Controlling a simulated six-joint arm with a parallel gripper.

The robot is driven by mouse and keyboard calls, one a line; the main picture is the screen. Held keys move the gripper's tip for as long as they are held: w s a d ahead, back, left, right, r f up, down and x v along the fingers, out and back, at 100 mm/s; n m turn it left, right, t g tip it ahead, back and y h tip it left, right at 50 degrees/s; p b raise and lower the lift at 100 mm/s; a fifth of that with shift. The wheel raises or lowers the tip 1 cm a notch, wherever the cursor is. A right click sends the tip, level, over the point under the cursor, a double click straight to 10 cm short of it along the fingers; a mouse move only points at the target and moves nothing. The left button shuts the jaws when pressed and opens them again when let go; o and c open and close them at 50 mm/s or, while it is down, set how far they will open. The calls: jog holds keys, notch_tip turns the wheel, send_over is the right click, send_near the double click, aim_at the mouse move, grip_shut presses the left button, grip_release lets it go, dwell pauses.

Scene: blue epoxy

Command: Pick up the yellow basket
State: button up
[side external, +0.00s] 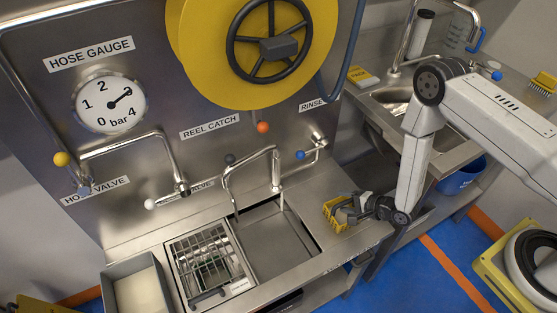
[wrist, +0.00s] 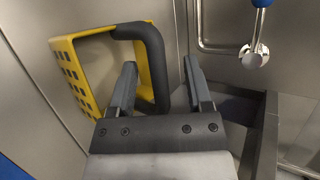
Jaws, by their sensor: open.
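The yellow basket (side external: 331,217) stands on the steel counter right of the sink. In the wrist view the basket (wrist: 75,70) has yellow walls with square holes and a thick dark handle (wrist: 155,62). My gripper (side external: 352,208) is at the basket's right side, low over the counter. In the wrist view my gripper (wrist: 160,70) is open, with its two dark fingers apart. The handle's upright part shows between the fingers, and the fingers appear apart from it. The gripper hides part of the basket.
The sink (side external: 272,240) with a tap lies left of the basket, and a wire rack (side external: 208,265) sits beyond it. A grey bin (side external: 138,290) is at the far left. A tap with a blue knob (wrist: 262,3) is at the upper right in the wrist view. The counter's front edge is close by.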

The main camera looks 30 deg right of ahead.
jog(key=shift+x, duration=0.8)
jog(key=shift+c, duration=0.3)
grip_shut()
